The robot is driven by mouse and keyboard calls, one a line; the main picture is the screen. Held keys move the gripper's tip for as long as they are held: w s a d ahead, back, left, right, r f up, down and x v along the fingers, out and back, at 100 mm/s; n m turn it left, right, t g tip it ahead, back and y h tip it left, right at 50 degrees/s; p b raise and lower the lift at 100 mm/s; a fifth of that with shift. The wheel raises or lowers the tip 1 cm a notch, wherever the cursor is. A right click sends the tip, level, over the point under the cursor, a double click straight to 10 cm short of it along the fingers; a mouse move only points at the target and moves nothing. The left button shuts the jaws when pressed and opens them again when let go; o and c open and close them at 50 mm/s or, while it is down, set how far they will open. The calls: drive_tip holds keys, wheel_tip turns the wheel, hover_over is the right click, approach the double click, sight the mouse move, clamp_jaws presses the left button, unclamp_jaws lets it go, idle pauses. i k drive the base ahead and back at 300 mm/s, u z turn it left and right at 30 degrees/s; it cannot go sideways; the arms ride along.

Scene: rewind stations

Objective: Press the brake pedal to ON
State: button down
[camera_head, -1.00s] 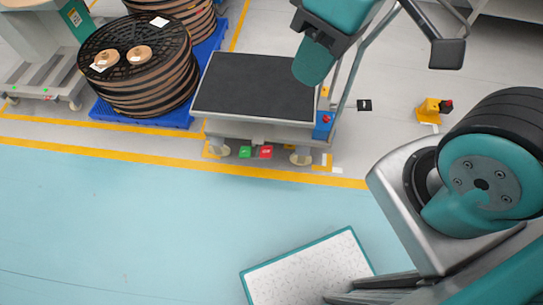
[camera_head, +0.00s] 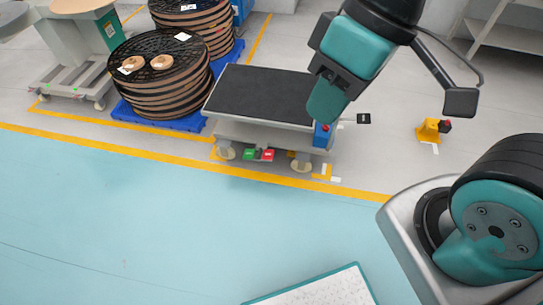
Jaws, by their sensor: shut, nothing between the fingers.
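A cart (camera_head: 258,92) with a dark top stands inside yellow floor lines at the picture's centre. Low on its near side, between its front casters, are a green pedal (camera_head: 249,154) and a red pedal (camera_head: 268,155). They are too small to read a marking or tell which is pressed. My gripper (camera_head: 322,112) points down, its teal fingers shut and empty. In the picture it overlaps the cart's right end, above and to the right of the pedals. Its height over the cart is hard to tell. Both pedals are unobstructed in view.
Dark reels (camera_head: 160,80) on blue pallets stand to the left. A yellow device (camera_head: 428,130) stands on the floor at right. The blue floor (camera_head: 150,220) in front is clear.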

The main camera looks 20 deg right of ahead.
sight(266, 155)
drive_tip(key=u, duration=0.4)
drive_tip(key=i, duration=1.05)
drive_tip(key=z, duration=0.25)
